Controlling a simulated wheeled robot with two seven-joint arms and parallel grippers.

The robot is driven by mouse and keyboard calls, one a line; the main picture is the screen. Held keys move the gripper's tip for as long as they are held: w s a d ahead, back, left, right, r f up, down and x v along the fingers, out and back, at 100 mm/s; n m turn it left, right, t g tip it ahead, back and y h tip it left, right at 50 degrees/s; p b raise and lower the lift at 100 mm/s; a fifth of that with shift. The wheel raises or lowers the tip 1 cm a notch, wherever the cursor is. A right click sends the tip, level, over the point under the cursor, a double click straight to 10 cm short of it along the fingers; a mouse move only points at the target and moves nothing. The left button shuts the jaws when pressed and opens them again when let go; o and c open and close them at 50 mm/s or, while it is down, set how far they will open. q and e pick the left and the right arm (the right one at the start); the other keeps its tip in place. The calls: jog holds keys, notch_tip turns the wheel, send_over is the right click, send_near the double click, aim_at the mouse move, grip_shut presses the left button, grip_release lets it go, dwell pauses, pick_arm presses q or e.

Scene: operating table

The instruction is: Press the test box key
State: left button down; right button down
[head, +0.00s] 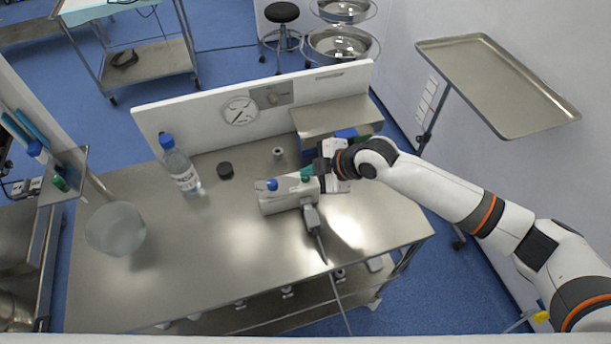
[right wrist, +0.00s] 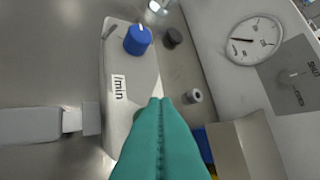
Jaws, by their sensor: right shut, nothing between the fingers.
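The test box (head: 285,197) is a pale box lying on the steel table, with a blue knob (head: 272,184) on its top. In the right wrist view the box (right wrist: 118,80) shows the blue knob (right wrist: 138,40) and a white label reading "/min" (right wrist: 119,88). My right gripper (head: 306,175) is over the right end of the box. Its green fingers (right wrist: 158,102) are shut together with nothing between them. They cover part of the box top, and I see no key there. I cannot tell whether the fingertips touch the box. My left gripper is not in view.
A grey connector with a cable (head: 313,219) is at the box's front. A clear bottle (head: 181,170), a black cap (head: 225,170), a small grey cylinder (head: 279,153) and a translucent bowl (head: 115,230) stand on the table. A steel box (head: 335,116) stands behind my gripper.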

dwell(0.5)
jog(key=shift+f, duration=0.45)
jog(key=shift+f+b, duration=0.15)
jog(key=shift+b, duration=0.2)
jog(key=shift+r+p, duration=0.55)
jog(key=shift+r, duration=0.05)
notch_tip(320, 180, up, 6)
jog(key=p, duration=0.5)
jog(key=shift+s, duration=0.1)
dwell(0.5)
